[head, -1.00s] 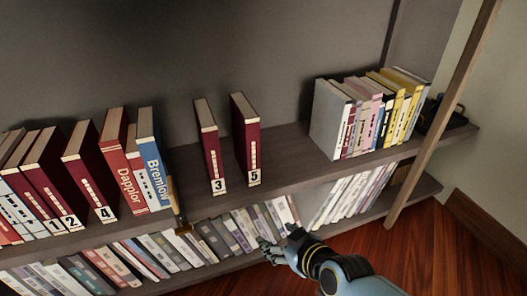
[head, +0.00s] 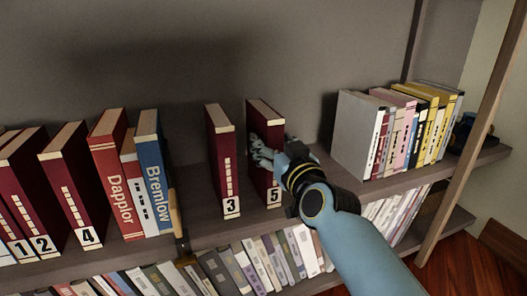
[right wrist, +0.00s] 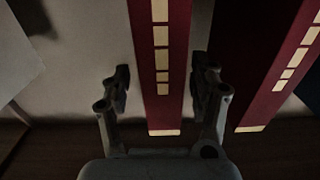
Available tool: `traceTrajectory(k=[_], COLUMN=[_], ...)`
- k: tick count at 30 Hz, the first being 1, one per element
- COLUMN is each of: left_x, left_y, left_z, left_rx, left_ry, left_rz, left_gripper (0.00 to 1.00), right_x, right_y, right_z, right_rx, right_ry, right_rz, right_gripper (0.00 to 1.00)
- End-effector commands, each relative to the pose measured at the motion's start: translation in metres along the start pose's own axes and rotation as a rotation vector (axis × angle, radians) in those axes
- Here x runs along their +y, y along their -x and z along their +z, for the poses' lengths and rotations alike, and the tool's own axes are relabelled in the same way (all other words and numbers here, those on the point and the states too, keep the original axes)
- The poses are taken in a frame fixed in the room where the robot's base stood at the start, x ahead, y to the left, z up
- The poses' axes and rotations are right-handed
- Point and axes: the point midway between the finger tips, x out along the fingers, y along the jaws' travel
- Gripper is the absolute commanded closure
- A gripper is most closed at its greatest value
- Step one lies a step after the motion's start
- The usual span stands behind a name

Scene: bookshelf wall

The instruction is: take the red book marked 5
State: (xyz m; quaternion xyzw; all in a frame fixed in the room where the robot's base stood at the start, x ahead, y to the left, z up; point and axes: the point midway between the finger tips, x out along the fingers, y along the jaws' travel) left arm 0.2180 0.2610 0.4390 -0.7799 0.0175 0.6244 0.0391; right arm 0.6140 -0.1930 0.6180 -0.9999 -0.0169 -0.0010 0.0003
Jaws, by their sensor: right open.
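The red book marked 5 (head: 264,112) stands upright on the upper shelf, with a gap around it. My right gripper (head: 264,154) is open at its spine, and the hand covers part of the book. In the right wrist view the open fingers of the right gripper (right wrist: 162,85) lie on either side of a red spine (right wrist: 161,30), with a gap visible on the left side. The number on that spine is out of that view. My left gripper is not in view.
The red book marked 3 (head: 220,150) stands just left of book 5. More books, including the red one marked 4 (head: 75,190), stand farther left. A grey-white book (head: 358,135) begins a row at the right. Below is a lower shelf of books.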

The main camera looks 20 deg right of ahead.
Motion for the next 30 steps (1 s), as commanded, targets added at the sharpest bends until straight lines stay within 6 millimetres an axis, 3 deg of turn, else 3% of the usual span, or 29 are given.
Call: traceTrajectory(k=[9,18,30], left_x=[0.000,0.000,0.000], left_y=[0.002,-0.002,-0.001], left_z=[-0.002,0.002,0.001], left_rx=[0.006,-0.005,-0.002], left_ry=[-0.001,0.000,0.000], left_rz=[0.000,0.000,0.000], left_gripper=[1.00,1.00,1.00], right_x=[-0.002,-0.002,-0.002], right_y=[-0.045,-0.051,-0.050], right_z=[0.005,0.007,0.007], right_rx=[0.000,-0.002,-0.002], right_ry=[0.001,0.001,0.001], right_rz=[0.000,0.000,0.000], right_gripper=[0.38,0.38,0.89])
